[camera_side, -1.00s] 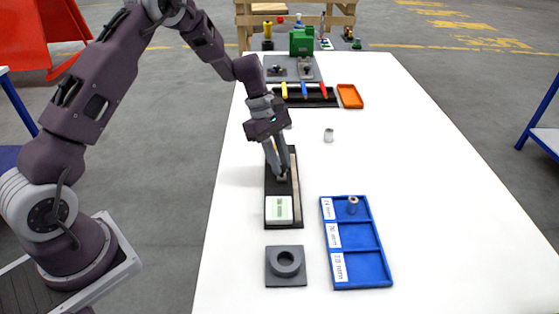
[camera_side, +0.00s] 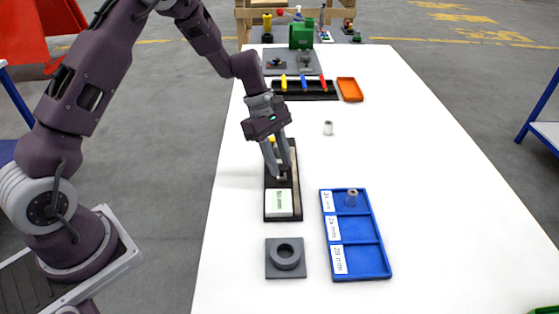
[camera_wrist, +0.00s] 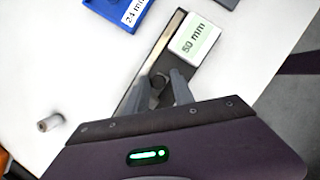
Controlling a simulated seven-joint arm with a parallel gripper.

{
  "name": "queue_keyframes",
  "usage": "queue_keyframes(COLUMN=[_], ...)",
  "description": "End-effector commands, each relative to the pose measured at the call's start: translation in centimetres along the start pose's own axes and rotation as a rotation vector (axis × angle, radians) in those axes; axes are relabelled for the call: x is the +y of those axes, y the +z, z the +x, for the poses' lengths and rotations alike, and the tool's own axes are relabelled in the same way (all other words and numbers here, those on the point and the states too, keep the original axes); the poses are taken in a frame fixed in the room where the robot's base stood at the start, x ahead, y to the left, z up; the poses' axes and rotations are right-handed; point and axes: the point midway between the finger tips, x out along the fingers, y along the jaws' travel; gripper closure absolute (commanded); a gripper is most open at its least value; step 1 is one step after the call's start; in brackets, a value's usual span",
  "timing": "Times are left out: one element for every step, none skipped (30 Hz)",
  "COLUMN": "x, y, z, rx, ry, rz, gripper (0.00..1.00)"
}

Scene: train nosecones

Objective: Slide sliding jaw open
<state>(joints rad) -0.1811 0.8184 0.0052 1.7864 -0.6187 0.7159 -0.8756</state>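The measuring fixture is a long dark base (camera_side: 268,213) with a pale strip along its right side and a white-green block marked 50 mm (camera_side: 283,204) at its near end; the block also shows in the wrist view (camera_wrist: 194,40). My gripper (camera_side: 281,177) points down over the middle of the base, behind the block. In the wrist view, my gripper's fingers (camera_wrist: 160,76) stand apart, one on each side of a small dark round knob (camera_wrist: 157,84), which I take to be on the sliding jaw. I see no clear contact. The jaw's body is mostly hidden by the fingers.
A blue labelled tray (camera_side: 360,262) holds a small grey cylinder (camera_side: 351,197). A grey plate with a ring (camera_side: 285,258) lies in front of the fixture. Another small cylinder (camera_side: 328,128) stands behind on the right. A dark rack with coloured handles (camera_side: 318,95) and an orange tray (camera_side: 350,90) are farther back.

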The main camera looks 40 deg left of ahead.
Motion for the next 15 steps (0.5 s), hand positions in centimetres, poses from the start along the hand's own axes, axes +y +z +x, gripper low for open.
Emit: queue_keyframes(x=[0.1, 0.1, 0.1, 0.2, 0.1, 0.1, 0.1, 0.1, 0.1, 0.0, 0.0, 0.0, 0.0, 0.0, -0.1], y=[0.0, 0.0, 0.0, 0.0, 0.0, 0.0, 0.0, 0.0, 0.0, 0.0, 0.0, 0.0, 0.0, 0.0, 0.0], z=[-0.7, -1.3, -2.2, -2.9, -3.6, -4.4, -4.9, -5.4, -5.9, -6.3, -6.5, -6.7, -6.8, -6.8, -6.9], rx=[0.001, 0.002, 0.002, 0.002, 0.001, 0.001, 0.002, 0.001, 0.000, 0.000, 0.000, 0.000, 0.000, 0.000, 0.000], ry=[0.004, 0.005, 0.005, 0.007, 0.006, 0.004, 0.005, 0.004, 0.003, 0.002, 0.002, 0.001, 0.000, -0.001, -0.001], rz=[0.001, 0.001, 0.000, 0.000, 0.001, 0.001, 0.001, 0.000, 0.000, 0.000, 0.000, 0.000, 0.000, 0.000, 0.000], gripper=[0.70, 0.70, 0.70, 0.70, 0.70, 0.70, 0.70, 0.70, 0.70, 0.70, 0.70, 0.70, 0.70, 0.70, 0.70])
